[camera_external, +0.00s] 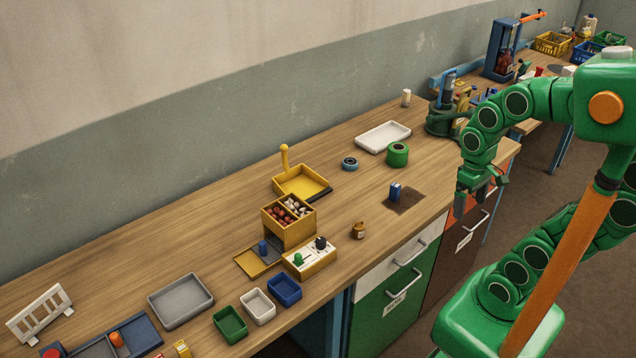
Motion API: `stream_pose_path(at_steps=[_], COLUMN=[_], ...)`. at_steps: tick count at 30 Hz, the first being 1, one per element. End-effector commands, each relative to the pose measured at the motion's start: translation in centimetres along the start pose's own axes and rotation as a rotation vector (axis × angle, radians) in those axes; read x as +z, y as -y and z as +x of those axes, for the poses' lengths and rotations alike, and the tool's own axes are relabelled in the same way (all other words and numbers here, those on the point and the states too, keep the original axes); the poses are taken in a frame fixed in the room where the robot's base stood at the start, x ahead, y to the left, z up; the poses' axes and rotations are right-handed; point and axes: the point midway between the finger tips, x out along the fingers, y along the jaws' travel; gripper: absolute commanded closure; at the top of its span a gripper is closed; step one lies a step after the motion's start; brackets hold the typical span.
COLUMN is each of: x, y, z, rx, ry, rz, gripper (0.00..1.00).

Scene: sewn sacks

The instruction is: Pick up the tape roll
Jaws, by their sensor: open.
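Two round, roll-like things lie on the wooden workbench (225,240). One is a small flat ring (349,164), dark with a blue side, which looks like a tape roll. The other is a taller green roll (397,155) with a dark hole in its top, to the right of the ring. I cannot tell for sure which is the tape roll. My green gripper (471,203) is open and empty, pointing down by the bench's front edge. It is to the right of both rolls and apart from them.
A white tray (372,139) lies behind the green roll. A small blue object (395,191) stands on a dark patch. A yellow dustpan (296,181) and a yellow divided box (302,226) are to the left. A dark green machine (441,121) stands right of the tray.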

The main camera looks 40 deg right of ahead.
Motion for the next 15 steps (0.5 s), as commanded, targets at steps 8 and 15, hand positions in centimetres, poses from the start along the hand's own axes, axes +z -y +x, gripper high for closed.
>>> stream_pose_path(at_steps=[8, 15], x=[2.0, 2.0], y=[0.2, 0.2], z=[1.8, 1.8], rx=[0.028, 0.028], ry=[0.04, 0.04], rz=[-0.056, -0.055], gripper=[0.0, 0.0])
